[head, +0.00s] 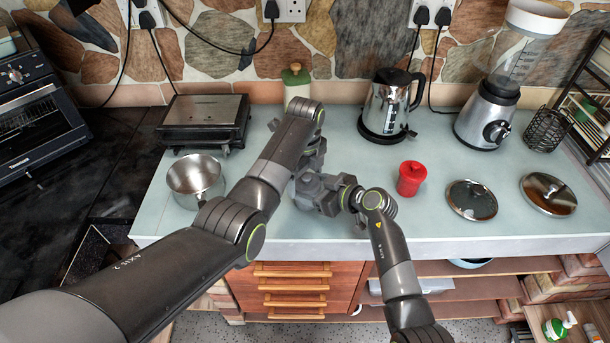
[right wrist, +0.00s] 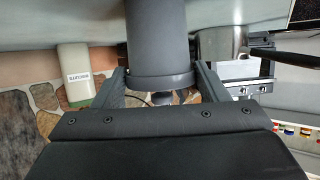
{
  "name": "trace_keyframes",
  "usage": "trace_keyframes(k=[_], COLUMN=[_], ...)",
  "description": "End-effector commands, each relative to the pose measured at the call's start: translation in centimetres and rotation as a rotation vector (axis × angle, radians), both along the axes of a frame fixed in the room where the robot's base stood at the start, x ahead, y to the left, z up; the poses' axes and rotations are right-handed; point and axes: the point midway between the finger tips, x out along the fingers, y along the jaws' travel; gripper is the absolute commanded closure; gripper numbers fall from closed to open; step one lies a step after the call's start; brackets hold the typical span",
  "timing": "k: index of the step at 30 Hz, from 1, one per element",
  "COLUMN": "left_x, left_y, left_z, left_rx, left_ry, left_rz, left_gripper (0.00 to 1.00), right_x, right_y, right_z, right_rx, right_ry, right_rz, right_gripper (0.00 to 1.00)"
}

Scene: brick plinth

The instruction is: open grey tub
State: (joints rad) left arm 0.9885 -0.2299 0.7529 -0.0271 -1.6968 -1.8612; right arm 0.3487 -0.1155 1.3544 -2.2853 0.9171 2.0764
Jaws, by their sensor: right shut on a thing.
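The grey tub (right wrist: 158,40) fills the middle of the right wrist view, which looks upside down. It is a dark grey cylinder with a wider lid rim (right wrist: 160,83) and a small knob. My right gripper (right wrist: 160,72) has one finger on each side of it at rim height and is shut on it; I cannot tell whether it grips lid or body. In the head view my right gripper (head: 318,193) and left gripper (head: 308,165) meet closely over the counter. They hide the tub there, and the left fingers cannot be made out.
A red tub (head: 411,180) and two lids (head: 471,200) (head: 548,194) lie to the right on the counter (head: 330,237). A steel pan (head: 194,178) stands left. A grill (head: 205,118), a biscuit jar (head: 296,83), a kettle (head: 388,103) and a blender (head: 490,112) stand behind.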

Motion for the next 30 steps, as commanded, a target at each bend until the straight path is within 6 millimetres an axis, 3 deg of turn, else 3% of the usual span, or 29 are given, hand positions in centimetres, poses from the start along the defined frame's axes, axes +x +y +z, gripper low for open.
trace_keyframes(k=[14, 30], left_x=[0.1, 0.1], left_y=[0.0, 0.0], left_z=[1.0, 10.3], left_rx=[-0.001, 0.000], left_ry=[-0.003, -0.004], left_rz=[0.000, 0.001], left_gripper=[0.07, 0.07], right_x=[0.0, 0.0], right_y=[0.0, 0.0], right_z=[0.0, 0.0], right_rx=[0.000, 0.000], right_ry=[-0.002, -0.002], right_rz=[-0.001, -0.001], right_gripper=[0.74, 0.74])
